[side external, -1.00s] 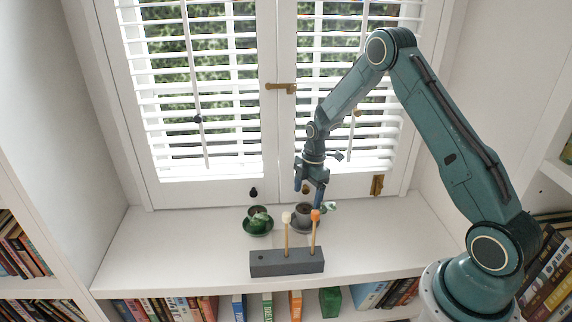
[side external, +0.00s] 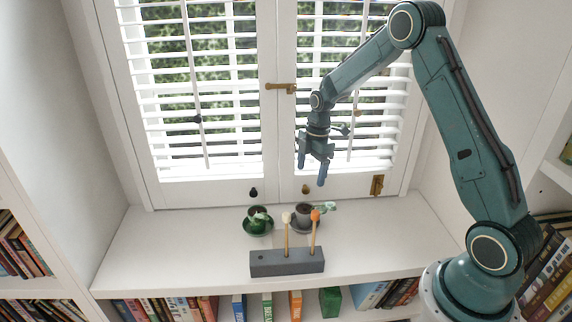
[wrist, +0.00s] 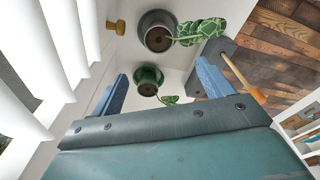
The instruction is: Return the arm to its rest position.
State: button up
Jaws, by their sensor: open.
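My gripper (side external: 311,172) is open and empty in the side external view. It hangs in front of the right window shutter, above the sill and clear of the things on it. In the wrist view its two blue fingers (wrist: 160,88) stand wide apart with nothing between them touching them. My arm reaches up from the right and bends down to the gripper.
On the sill (side external: 150,250) stand a green pot (side external: 258,226), a grey pot (side external: 303,213) with a plant, and a grey block (side external: 287,263) holding two sticks, one with a pale tip and one with an orange tip (side external: 315,215). The shutters (side external: 205,90) are close behind. The sill's left is clear.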

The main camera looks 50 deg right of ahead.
jog(key=s+a+r+m+t+h, duration=0.1)
jog(key=s+a+r+m, duration=0.2)
jog(key=s+a+r, duration=0.45)
jog(key=s+a+r+m+t, duration=0.15)
jog(key=s+r+m, duration=0.25)
jog(key=r, duration=0.7)
jog(key=s+a+r+m+t, duration=0.1)
jog(key=s+a+r+m, duration=0.1)
jog(key=s, duration=0.6)
jog(key=s+a+r+m+t, duration=0.1)
jog(key=s+a+r+m, duration=0.1)
jog(key=s+m, duration=0.3)
jog(key=s+a, duration=0.1)
jog(key=s, duration=0.3)
jog(key=shift+a, duration=0.3)
jog(key=shift+w+t, duration=0.15)
jog(key=shift+t, duration=0.1)
